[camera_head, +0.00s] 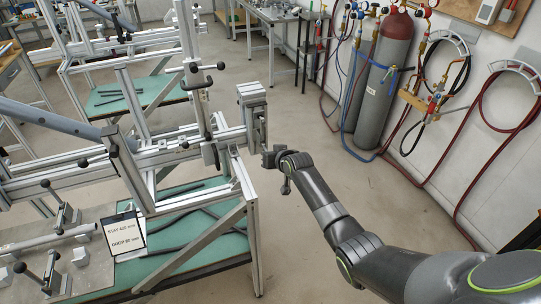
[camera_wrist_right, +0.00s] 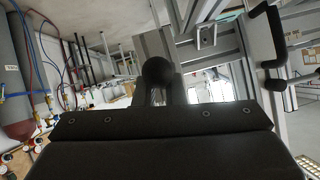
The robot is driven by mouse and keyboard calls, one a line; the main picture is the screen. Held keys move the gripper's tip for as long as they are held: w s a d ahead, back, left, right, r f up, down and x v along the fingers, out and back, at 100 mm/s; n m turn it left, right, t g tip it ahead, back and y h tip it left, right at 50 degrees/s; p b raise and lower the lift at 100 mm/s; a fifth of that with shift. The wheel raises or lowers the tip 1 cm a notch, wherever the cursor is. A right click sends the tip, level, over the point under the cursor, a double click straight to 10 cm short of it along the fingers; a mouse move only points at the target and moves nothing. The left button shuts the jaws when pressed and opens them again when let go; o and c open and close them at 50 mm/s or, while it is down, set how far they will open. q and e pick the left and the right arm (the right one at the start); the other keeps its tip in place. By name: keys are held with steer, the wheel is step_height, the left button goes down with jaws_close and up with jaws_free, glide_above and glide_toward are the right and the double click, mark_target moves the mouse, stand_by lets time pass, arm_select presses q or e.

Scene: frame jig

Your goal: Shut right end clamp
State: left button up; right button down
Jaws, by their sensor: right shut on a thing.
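The right end clamp (camera_head: 252,101) is at the right end of the jig's long aluminium beam, where an upright grey block stands. My right gripper (camera_head: 268,157) is just right of that end, low beside it. In the right wrist view a black ball knob (camera_wrist_right: 157,72) on a short stem stands between my right fingers, which are shut on it. The fingers hide the lower part of the stem. How the clamp's lever joins the block is too small to tell. My left gripper is in neither view.
A T-handled clamp (camera_head: 203,80) rises from the beam left of the end. A sign (camera_head: 123,234) stands over the jig's lower left. Gas cylinders (camera_head: 383,85) and hoses stand along the right wall. The floor (camera_head: 310,130) right of the jig is clear.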

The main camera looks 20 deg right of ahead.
steer(key=c, duration=1.5)
jaws_free()
steer(key=shift+s, duration=0.1)
steer(key=shift+s, duration=0.1)
steer(key=b+v, duration=0.1)
steer(key=v, duration=1.6)
steer(key=shift+b, duration=0.35)
steer(key=shift+s, duration=0.1)
